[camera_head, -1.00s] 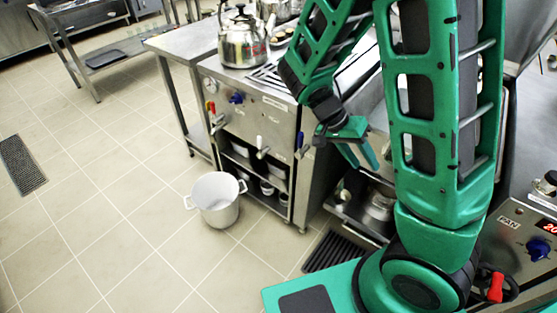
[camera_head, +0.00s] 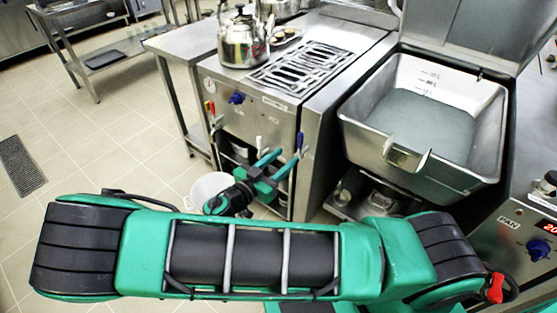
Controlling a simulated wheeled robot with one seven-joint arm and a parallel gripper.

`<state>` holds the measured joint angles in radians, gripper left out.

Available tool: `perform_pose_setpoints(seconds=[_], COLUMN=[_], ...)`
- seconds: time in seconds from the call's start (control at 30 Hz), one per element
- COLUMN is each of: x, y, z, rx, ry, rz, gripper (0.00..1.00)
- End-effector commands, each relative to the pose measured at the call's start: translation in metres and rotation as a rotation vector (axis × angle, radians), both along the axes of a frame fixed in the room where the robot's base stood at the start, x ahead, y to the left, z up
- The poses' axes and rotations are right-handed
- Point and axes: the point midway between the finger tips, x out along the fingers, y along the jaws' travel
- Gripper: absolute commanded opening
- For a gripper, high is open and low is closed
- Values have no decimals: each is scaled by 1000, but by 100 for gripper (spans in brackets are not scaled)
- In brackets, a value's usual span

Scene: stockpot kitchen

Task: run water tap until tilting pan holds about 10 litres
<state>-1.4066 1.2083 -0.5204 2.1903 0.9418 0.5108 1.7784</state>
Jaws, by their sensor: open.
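The tilting pan (camera_head: 372,125) stands open at the right with its lid (camera_head: 470,35) raised. Litre marks show on its back wall. Its floor looks flat grey, and I cannot tell whether water covers it. A blue-handled lever (camera_head: 299,143) stands on the front right of the neighbouring unit. I cannot tell which is the water tap, and no running water shows. My gripper (camera_head: 277,163) is open and empty in front of that unit, just left of and below the blue handle.
A white pot (camera_head: 209,186) stands on the floor, partly hidden by my arm. A steel kettle (camera_head: 243,42) sits on the unit's top beside a grate (camera_head: 303,68). A panel marked PAN with a blue knob (camera_head: 538,250) is at the right.

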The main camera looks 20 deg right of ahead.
Motion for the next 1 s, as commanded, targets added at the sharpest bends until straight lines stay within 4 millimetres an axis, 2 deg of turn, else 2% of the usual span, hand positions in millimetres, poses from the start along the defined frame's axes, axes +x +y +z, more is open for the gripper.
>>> perform_pose_setpoints(seconds=[0.1, 0.27, 1.0], x=[2, 6, 48], y=[11, 8, -52], z=[-1, -1, -1], rx=[-12, -13, -13], ry=[-38, -48, -44], rz=[41, 49, 45], gripper=[41, 41, 41])
